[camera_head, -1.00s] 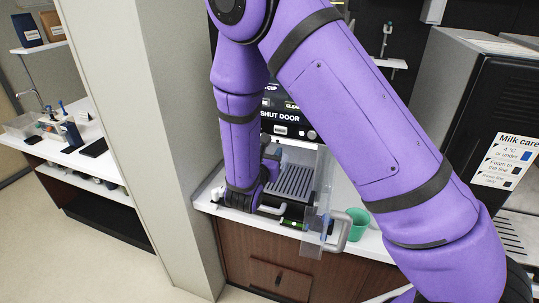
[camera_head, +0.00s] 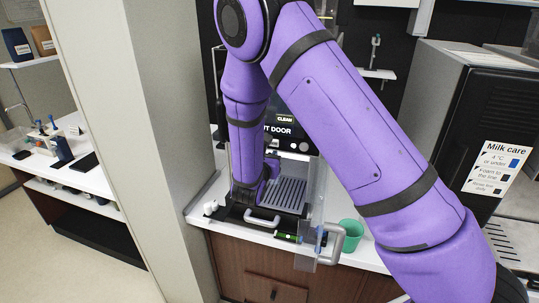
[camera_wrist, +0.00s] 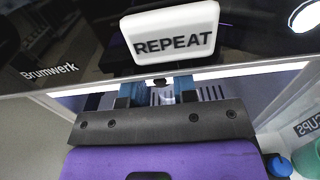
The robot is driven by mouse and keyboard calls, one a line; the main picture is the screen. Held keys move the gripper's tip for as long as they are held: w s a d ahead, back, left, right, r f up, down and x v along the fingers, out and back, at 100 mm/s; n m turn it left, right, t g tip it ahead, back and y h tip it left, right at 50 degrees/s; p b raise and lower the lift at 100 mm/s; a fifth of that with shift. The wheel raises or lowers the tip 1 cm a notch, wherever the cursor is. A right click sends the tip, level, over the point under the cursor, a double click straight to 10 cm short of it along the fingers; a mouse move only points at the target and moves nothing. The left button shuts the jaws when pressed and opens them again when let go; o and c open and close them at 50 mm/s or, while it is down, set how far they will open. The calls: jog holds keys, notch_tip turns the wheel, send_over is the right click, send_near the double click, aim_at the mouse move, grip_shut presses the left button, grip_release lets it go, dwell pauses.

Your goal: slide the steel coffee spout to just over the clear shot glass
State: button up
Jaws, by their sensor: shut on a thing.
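My gripper (camera_wrist: 159,92) shows in the wrist view with two blue fingertips at the machine's opening, below the white REPEAT panel (camera_wrist: 172,32). It is shut on the steel coffee spout, of which only a small dark part (camera_wrist: 160,82) seems to show between the fingers. A small bright, clear shape (camera_wrist: 167,97) behind the fingers may be the shot glass; I cannot tell for sure. In the head view my purple arm reaches into the coffee machine above the slotted drip tray (camera_head: 291,193). The arm hides the spout and glass there.
A clear door with a grey handle (camera_head: 331,246) stands open at the machine's front right. A green cup (camera_head: 352,231) is beside it on the white counter. A pale wall (camera_head: 125,110) is close on the left; a black milk unit (camera_head: 470,120) stands right.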

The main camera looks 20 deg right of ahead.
jog(key=shift+f, duration=2.75)
jog(key=o, duration=0.9)
jog(key=shift+o, duration=0.2)
jog(key=shift+s+a, duration=0.1)
jog(key=shift+s, duration=0.05)
